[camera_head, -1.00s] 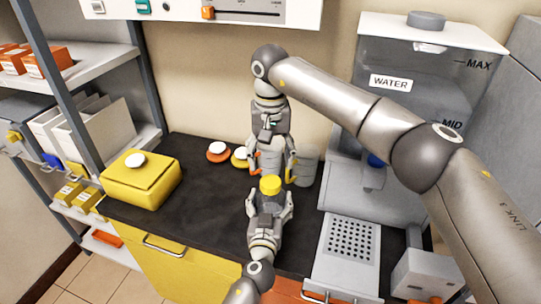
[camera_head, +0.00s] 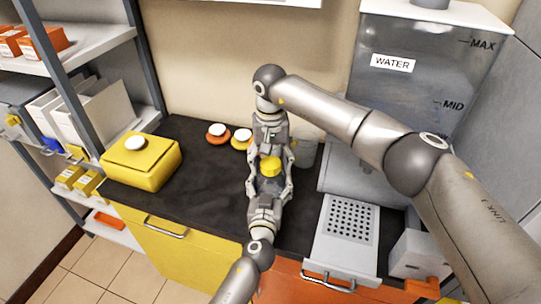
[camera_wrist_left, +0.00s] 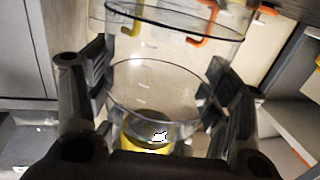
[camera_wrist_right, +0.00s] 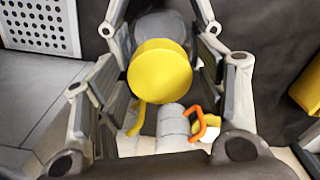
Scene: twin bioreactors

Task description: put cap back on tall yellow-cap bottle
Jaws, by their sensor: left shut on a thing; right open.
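The yellow cap (camera_head: 270,167) shows between my two grippers in the head view, above a greyish body. It is large in the right wrist view (camera_wrist_right: 160,72). I cannot tell whether it is seated. My left gripper (camera_head: 269,188) is shut from the front on the bottle, whose clear wall (camera_wrist_left: 155,88) seems to show between its fingers. The cap's yellow edge (camera_wrist_left: 135,143) is partly hidden there. My right gripper (camera_head: 270,153) comes from the back wall side, open, its fingers on either side of the cap.
Orange (camera_wrist_right: 206,122) and yellow (camera_wrist_right: 137,118) hooks show close below the cap. A clear container (camera_head: 307,150) stands just right of my right gripper. Two white-knobbed discs (camera_head: 217,134) and a yellow box (camera_head: 141,165) are left, a perforated tray (camera_head: 349,228) right. Dark counter (camera_head: 205,185) lies bare between.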

